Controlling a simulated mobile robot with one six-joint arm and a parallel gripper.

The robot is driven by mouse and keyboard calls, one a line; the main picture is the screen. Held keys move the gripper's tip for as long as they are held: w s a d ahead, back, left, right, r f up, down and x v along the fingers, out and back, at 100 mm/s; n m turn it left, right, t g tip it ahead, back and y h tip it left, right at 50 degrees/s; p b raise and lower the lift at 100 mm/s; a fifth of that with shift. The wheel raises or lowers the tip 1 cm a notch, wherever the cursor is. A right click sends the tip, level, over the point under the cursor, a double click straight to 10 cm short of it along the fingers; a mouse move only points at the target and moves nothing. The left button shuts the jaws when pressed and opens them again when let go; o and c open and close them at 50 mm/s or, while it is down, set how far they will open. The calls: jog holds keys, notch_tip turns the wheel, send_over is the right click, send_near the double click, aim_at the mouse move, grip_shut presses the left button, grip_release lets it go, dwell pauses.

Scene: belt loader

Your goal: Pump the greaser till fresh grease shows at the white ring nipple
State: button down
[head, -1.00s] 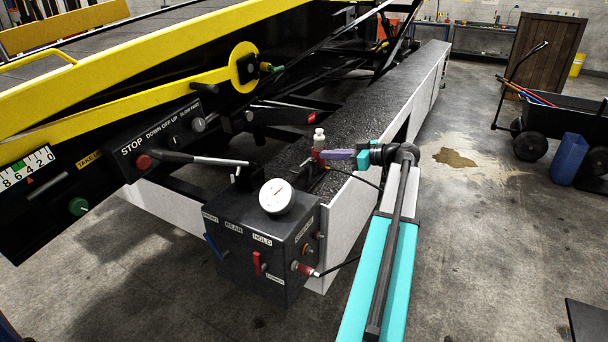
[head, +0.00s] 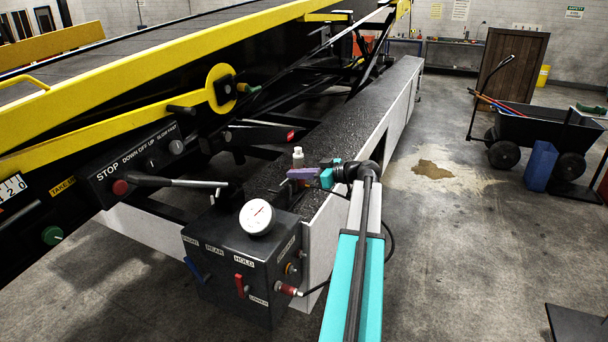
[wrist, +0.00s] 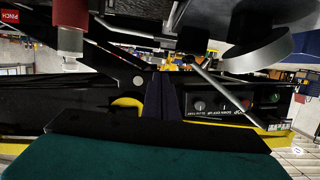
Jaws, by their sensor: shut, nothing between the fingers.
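My gripper (head: 290,174) is shut and empty, with purple fingers at the end of my teal arm. It points left above the top of a dark control box (head: 218,270), in front of a white-topped fitting (head: 298,157) whose lower part it hides. The fingers (wrist: 162,95) show end-on in the wrist view. A grey lever with a black grip (head: 180,182) lies left of the fingers, and its bar (wrist: 215,85) crosses the wrist view. A round white gauge (head: 257,217) stands on the box. I cannot make out a greaser or a white ring nipple for certain.
The yellow-edged belt loader fills the left, with a control panel (head: 145,158) and red stop button (head: 120,187). A black ledge (head: 350,120) runs back beyond the box. A black cart (head: 540,125) stands right, near a brown floor stain (head: 433,170). The floor between is clear.

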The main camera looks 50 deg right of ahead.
send_over(276, 189)
jog(key=s+d, duration=0.1)
jog(key=s, duration=0.1)
jog(key=f, duration=0.1)
jog(key=shift+s+d+f+p, duration=0.1)
jog(key=shift+f+p, duration=0.3)
jog(key=shift+f, duration=0.65)
jog(key=shift+s+d+f+p, duration=0.1)
jog(key=shift+f+p, duration=0.3)
jog(key=shift+f, duration=0.65)
jog(key=shift+f+b, duration=0.2)
jog(key=shift+b, duration=0.1)
jog(key=f+b, duration=0.1)
jog(key=b, duration=0.2)
jog(key=f+n+b, duration=0.1)
jog(key=b, duration=0.2)
jog(key=f+n+b, duration=0.1)
jog(key=b, duration=0.2)
jog(key=shift+s+a+f+h, duration=0.15)
jog(key=shift+a+f+h, duration=0.05)
jog(key=shift+a+h, duration=0.15)
notch_tip(276, 189, down, 2)
jog(key=b, duration=0.3)
jog(key=shift+b, duration=0.4)
jog(key=shift+a, duration=0.1)
jog(key=shift+r, duration=0.1)
